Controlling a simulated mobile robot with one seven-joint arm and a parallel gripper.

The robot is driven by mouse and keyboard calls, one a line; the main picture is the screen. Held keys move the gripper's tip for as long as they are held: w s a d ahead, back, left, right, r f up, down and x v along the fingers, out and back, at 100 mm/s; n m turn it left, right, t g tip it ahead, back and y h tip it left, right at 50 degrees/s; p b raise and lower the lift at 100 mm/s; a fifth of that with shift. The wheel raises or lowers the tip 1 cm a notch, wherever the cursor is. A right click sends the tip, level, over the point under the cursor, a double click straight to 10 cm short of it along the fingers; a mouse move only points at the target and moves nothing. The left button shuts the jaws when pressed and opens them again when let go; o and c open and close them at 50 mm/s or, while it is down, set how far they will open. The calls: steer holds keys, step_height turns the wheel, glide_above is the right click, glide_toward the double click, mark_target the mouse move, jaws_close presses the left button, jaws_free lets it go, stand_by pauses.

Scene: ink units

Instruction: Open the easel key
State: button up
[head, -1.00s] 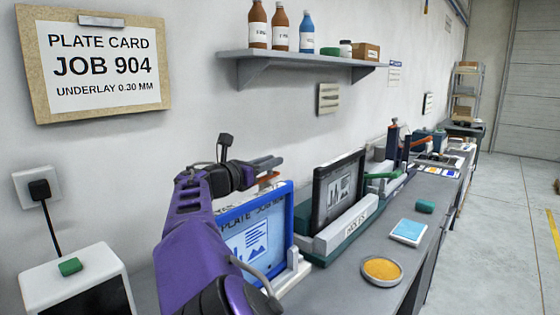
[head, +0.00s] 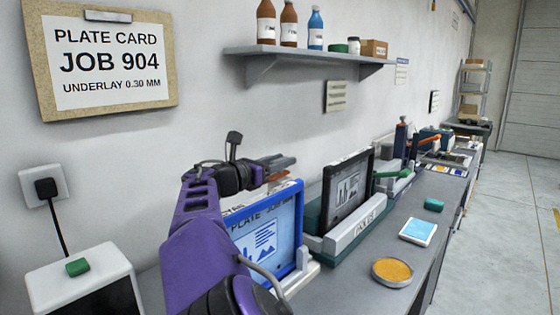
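The blue-framed plate (head: 285,250) stands upright on a pale easel-like stand (head: 304,272) on the bench. A small orange piece (head: 283,181) shows just above the frame's top edge, under my fingers; it may be the easel key, but I cannot tell. My gripper (head: 290,160) points right above the top of the blue frame. Its grey fingers overlap in this view, so their gap and any contact with the orange piece cannot be made out. My purple arm hides the left part of the blue frame and its stand.
A dark-framed plate (head: 347,185) stands in a green and grey unit just right of the blue one. An orange-filled dish (head: 392,271), a blue pad (head: 418,231) and a green block (head: 434,204) lie along the bench's front. A shelf (head: 300,52) with bottles overhangs behind.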

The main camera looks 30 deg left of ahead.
steer(key=shift+o, duration=0.5)
steer(key=shift+s+a, duration=0.1)
steer(key=shift+s, duration=0.15)
steer(key=s+a, duration=0.2)
steer(key=s, duration=1.4)
steer(key=shift+s+a, duration=0.25)
steer(key=shift+s, duration=0.15)
